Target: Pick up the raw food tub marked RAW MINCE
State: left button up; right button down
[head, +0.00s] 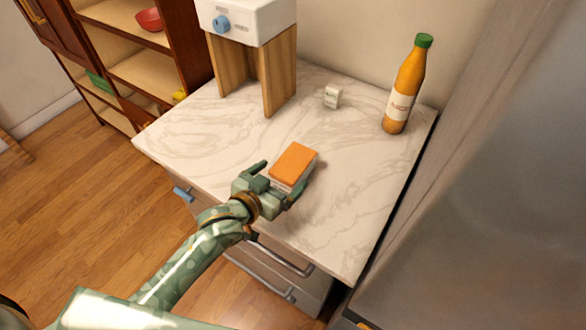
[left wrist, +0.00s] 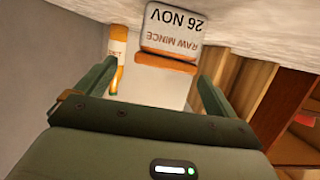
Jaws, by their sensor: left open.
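The raw food tub (head: 293,163) has an orange lid and pale sides and sits on the marble counter. In the left wrist view the tub (left wrist: 172,30) appears upside down, its label reading RAW MINCE and 26 NOV, with the orange lid edge below the label. My left gripper (head: 279,181) is open at the tub's near side, its fingers spread toward the tub's two sides. In the left wrist view the fingers frame the tub, which lies beyond their tips. I cannot tell whether they touch it. My right gripper is not in view.
A white unit on wooden legs (head: 248,20) stands at the back left. A grey metal surface (head: 490,190) rises on the right.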

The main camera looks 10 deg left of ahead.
aim_at(291, 163)
pick_arm(q)
jog(key=shift+w+d+f, duration=0.1)
jog(key=shift+w+d, duration=0.25)
jog(key=shift+w, duration=0.2)
jog(key=x, duration=0.1)
jog(key=b+x, duration=0.1)
jog(key=x, duration=0.2)
jog(key=shift+w+a, duration=0.3)
jog(key=shift+w, duration=0.05)
jog(key=c, duration=1.3)
jog(key=shift+c, duration=0.3)
jog(key=shift+r, duration=0.25)
